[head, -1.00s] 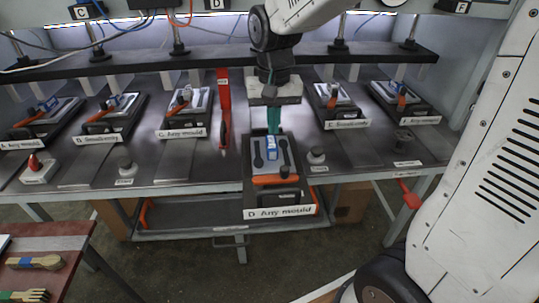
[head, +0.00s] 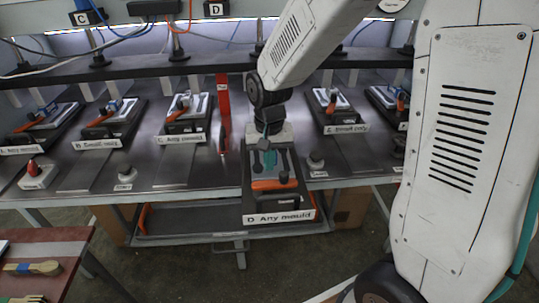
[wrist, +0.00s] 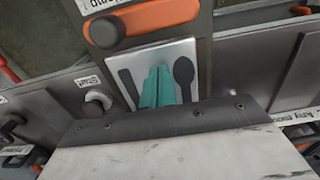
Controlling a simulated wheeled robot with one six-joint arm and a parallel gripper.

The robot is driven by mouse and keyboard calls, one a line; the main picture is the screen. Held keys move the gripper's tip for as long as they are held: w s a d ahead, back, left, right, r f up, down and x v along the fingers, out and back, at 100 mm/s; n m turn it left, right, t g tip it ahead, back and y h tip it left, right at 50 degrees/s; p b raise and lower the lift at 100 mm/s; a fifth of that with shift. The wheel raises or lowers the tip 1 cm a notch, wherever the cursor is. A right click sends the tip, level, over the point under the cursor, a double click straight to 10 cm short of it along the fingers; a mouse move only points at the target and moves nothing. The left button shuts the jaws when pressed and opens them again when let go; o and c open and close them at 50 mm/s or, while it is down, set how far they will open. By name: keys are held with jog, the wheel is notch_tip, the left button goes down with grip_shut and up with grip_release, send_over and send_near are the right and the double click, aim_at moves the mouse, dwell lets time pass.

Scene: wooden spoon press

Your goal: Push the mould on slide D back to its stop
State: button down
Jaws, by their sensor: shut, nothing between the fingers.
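The mould on slide D (head: 292,160) is a light plate with dark spoon-shaped hollows on a dark carriage. It sits out past the bench's front edge, with an orange handle (head: 274,184) and a "D Any mould" label (head: 278,217) at its near end. In the wrist view the plate (wrist: 203,60) lies behind my fingers, and the orange handle (wrist: 140,18) is at the top. My gripper (head: 269,160) has teal fingers, shut and empty, over the plate; they also show in the wrist view (wrist: 157,88). I cannot tell whether they touch it. My arm hides the carriage's far end.
Other mould carriages stand further back on either side, such as C (head: 187,118) and E (head: 333,108). A red upright (head: 223,110) stands left of slide D. Knobs (head: 316,161) sit on the bench front. A red table (head: 45,262) with brushes is at lower left.

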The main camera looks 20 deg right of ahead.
jog(key=w, duration=0.1)
jog(key=w+d, duration=0.1)
jog(key=w, duration=0.3)
jog(key=shift+d, duration=0.3)
notch_tip(320, 180, up, 10)
jog(key=shift+r, duration=0.1)
jog(key=s+d+r+n, duration=0.1)
jog(key=s+r, duration=0.1)
jog(key=s, duration=1.2)
jog(key=s+d+r+n+t, duration=0.1)
jog(key=s+r+n, duration=0.1)
jog(key=s, duration=1.2)
jog(key=shift+r+n, duration=0.3)
jog(key=shift+r, duration=0.45)
